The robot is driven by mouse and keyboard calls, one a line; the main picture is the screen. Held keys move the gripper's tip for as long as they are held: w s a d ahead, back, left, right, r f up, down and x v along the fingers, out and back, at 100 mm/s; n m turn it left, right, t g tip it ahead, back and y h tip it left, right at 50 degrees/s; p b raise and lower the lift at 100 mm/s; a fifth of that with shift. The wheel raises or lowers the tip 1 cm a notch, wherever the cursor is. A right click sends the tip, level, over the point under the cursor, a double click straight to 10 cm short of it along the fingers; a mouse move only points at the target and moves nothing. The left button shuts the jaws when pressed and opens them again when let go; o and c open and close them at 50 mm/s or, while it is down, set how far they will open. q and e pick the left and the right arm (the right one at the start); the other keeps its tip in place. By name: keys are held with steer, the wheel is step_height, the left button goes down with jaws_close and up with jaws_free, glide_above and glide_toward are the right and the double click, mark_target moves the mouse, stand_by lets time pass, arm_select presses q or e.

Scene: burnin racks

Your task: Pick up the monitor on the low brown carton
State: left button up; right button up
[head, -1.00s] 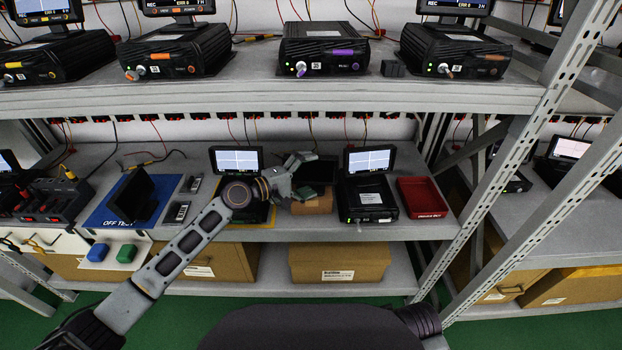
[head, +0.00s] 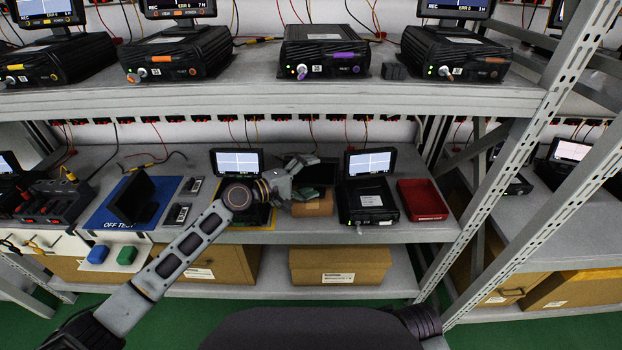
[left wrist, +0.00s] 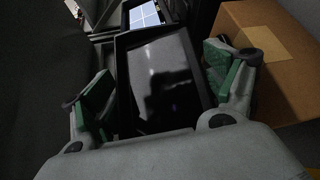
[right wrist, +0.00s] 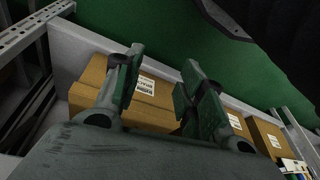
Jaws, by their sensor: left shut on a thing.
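The dark, blank monitor (head: 324,171) shows at the middle shelf, just above and behind the low brown carton (head: 313,206). My left gripper (head: 304,176) is shut on it; in the left wrist view the monitor (left wrist: 163,80) lies between the green-padded fingers (left wrist: 160,75). The carton (left wrist: 280,60) is to the right in that view. The gripper hides the monitor's lower part, so I cannot tell whether it touches the carton. My right gripper (right wrist: 160,68) is apart and empty in the right wrist view, out of the head view.
A lit monitor (head: 237,162) stands left of my gripper, and another (head: 370,162) stands behind a black unit (head: 367,201) at right. A red tray (head: 422,199) is further right. A blue mat (head: 97,218) holds a dark screen (head: 133,196). The upper shelf (head: 300,98) hangs above.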

arm_select(q)
steer(key=shift+r, duration=0.15)
arm_select(e)
steer(key=shift+s, duration=0.15)
arm_select(q)
steer(key=shift+r, duration=0.4)
steer(key=shift+r+p, duration=0.55)
steer(key=shift+r, duration=0.2)
step_height(320, 180, up, 8)
steer(key=p, duration=0.2)
steer(key=shift+f+p, duration=0.2)
steer(key=shift+p, duration=0.2)
arm_select(e)
steer(key=shift+g+h, duration=0.3)
steer(key=shift+g, duration=0.3)
steer(key=shift+s+d+f, duration=0.15)
steer(key=shift+d+f, duration=0.05)
steer(key=shift+f, duration=0.7)
steer(key=shift+s+d+f, duration=0.15)
steer(key=shift+f, duration=0.75)
steer(key=shift+s+d+f, duration=0.15)
steer(key=shift+d+f, duration=0.05)
steer(key=shift+f, duration=0.7)
